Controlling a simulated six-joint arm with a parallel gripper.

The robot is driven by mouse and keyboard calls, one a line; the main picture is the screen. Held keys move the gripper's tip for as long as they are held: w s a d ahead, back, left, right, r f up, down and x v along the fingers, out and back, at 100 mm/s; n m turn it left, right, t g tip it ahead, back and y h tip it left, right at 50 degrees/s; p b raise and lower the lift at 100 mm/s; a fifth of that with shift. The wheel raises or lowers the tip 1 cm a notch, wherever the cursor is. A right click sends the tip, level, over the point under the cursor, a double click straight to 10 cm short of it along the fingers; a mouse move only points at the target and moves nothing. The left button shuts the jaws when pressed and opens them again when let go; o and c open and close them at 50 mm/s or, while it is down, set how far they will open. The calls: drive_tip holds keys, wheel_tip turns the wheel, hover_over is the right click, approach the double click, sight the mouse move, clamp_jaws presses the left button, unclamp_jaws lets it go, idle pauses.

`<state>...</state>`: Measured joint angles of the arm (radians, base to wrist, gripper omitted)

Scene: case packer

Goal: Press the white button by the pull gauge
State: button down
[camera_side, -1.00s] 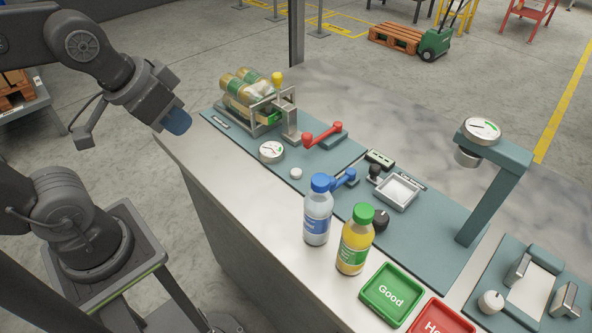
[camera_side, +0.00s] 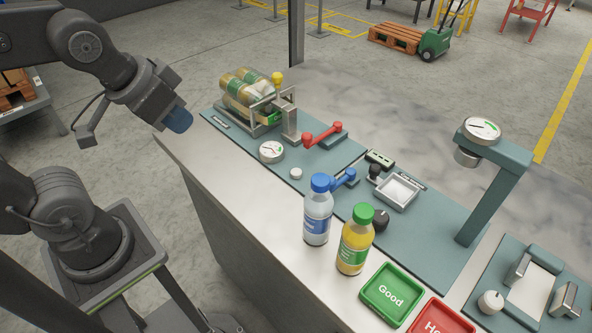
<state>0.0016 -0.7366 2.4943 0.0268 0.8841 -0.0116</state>
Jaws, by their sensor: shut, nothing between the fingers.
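A small white button (camera_side: 296,173) sits on the blue-green plate, just right of a round dial gauge (camera_side: 271,151) with a white face. My gripper (camera_side: 178,121) is at the upper left, with a blue tip, above and beyond the bench's left edge. It is shut and empty, well apart from the button and touching nothing. Nothing covers the button or the gauge.
A clamp frame with bottles (camera_side: 245,95) and a red lever (camera_side: 322,135) stand behind the gauge. A blue-capped bottle (camera_side: 318,215) and a green-capped bottle (camera_side: 355,245) stand to the right. The bench strip (camera_side: 225,165) in front of the button is clear.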

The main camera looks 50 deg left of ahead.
drive_tip(key=w+a+m+t+y, duration=0.2)
drive_tip(key=w+a+y, duration=0.15)
drive_tip(key=w, duration=0.45)
drive_tip(key=m+h, duration=0.8)
drive_tip(key=m, duration=0.4)
hover_over(296, 173)
wheel_tip(296, 173, down, 12)
drive_tip(key=shift+t, duration=0.3)
drive_tip(key=shift+y, duration=0.25)
drive_tip(key=shift+f, duration=4.4)
drive_tip(key=shift+f, duration=0.15)
drive_tip(key=shift+f, duration=0.25)
